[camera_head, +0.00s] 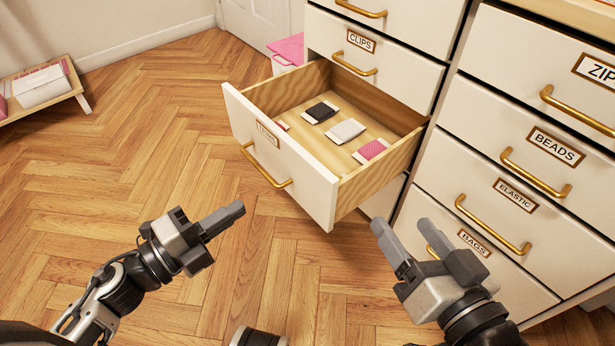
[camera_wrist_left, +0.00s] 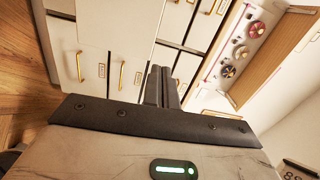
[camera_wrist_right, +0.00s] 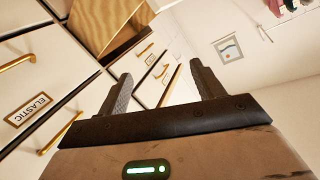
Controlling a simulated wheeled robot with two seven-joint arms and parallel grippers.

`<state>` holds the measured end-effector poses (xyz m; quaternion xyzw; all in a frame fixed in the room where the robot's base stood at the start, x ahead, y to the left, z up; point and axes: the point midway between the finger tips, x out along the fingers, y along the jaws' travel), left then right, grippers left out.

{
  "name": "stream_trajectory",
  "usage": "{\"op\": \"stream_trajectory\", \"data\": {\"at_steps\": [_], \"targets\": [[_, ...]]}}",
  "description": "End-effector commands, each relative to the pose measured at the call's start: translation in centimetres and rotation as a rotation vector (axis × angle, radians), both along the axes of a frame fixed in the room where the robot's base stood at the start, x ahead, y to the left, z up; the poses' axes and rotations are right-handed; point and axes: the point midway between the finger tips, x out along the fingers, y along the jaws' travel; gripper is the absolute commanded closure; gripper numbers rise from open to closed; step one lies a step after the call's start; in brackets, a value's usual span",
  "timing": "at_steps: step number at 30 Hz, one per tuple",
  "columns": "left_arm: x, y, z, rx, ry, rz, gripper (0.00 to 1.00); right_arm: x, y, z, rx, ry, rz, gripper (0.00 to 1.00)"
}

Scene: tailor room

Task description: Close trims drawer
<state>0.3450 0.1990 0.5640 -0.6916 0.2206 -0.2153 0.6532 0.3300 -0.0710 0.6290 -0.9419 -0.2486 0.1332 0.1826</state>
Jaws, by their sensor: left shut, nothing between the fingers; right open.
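The open drawer (camera_head: 283,165) sticks far out of the white cabinet in the head view, below the drawer labelled CLIPS. Its label is too small to read surely. It has a brass handle (camera_head: 266,168) and holds several small cards, such as a black one (camera_head: 320,112) and a pink one (camera_head: 371,150). Part of its wooden inside shows in the right wrist view (camera_wrist_right: 105,22). My left gripper (camera_head: 222,218) is shut and empty, in front of the drawer and apart from it. My right gripper (camera_head: 418,245) is open and empty, to the right of the drawer's front, near the lower drawers.
Shut drawers labelled BEADS (camera_head: 556,146), ELASTIC (camera_head: 516,195) and BAGS (camera_head: 474,242) stand on the right with protruding brass handles. A low wooden bench (camera_head: 77,93) is at far left. The herringbone floor (camera_head: 130,170) left of the drawer is clear.

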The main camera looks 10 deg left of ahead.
Motion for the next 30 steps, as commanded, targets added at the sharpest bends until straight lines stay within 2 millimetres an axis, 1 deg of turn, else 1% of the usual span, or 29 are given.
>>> {"op": "stream_trajectory", "data": {"at_steps": [1, 5, 8, 21, 25, 30], "targets": [[-0.1, -0.1, -1.1, 0.025, -0.012, -0.018, 1.00, -0.1, 0.1, -0.7, 0.009, -0.005, 0.005, 0.33], [0.1, -0.5, -1.2, 0.052, -0.026, -0.039, 1.00, -0.2, 0.2, -0.4, 0.022, -0.011, 0.010, 0.33], [1.0, -1.2, -1.1, 0.053, -0.028, -0.041, 1.00, -0.2, 0.3, -0.3, 0.027, -0.011, 0.011, 0.33], [8.1, -6.7, -0.9, 0.050, -0.029, -0.037, 1.00, -0.2, 0.3, -0.2, 0.035, -0.013, 0.010, 0.33], [9.6, -7.9, -1.0, 0.049, -0.027, -0.036, 1.00, -0.2, 0.3, -0.2, 0.037, -0.012, 0.011, 0.33], [10.6, -8.7, -1.1, 0.049, -0.024, -0.035, 1.00, -0.2, 0.3, -0.3, 0.039, -0.012, 0.012, 0.33]]}}
